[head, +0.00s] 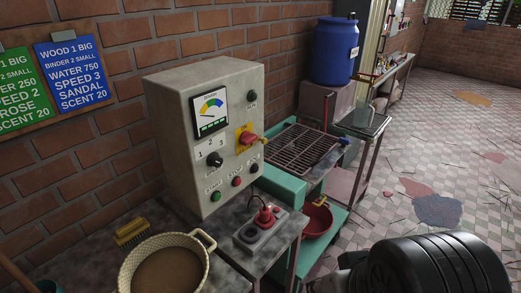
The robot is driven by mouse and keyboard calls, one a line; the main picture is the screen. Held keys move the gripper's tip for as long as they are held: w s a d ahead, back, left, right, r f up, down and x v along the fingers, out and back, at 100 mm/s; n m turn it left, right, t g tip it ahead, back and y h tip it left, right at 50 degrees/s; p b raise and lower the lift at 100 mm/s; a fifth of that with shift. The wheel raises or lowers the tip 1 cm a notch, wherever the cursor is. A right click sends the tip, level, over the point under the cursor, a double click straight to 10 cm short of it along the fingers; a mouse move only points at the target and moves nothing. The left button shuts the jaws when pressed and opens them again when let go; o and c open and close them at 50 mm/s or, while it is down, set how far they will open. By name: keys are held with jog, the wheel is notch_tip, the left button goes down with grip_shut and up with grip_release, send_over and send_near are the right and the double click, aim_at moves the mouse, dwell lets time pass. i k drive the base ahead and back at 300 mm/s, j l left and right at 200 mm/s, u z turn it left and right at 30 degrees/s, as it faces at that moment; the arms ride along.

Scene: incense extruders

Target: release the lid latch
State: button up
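I cannot make out the lid latch with certainty. A dark slatted grate (298,146) lies on top of a teal-framed machine (284,184), right of the control box. A small blue part (345,143) sits at the grate's right end; I cannot tell whether it is a latch. My black arm fills the bottom right corner, well in front of the machine. My gripper's fingertips do not show.
A grey control box (207,140) with a red-and-yellow switch (248,139) stands on a dark table. A blue barrel (334,52) stands behind. The tiled floor (400,185) at right is mostly open.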

aim_at(343, 141)
jog(key=i+l+z, duration=0.15)
jog(key=i+l, duration=2.35)
jog(key=i, duration=0.1)
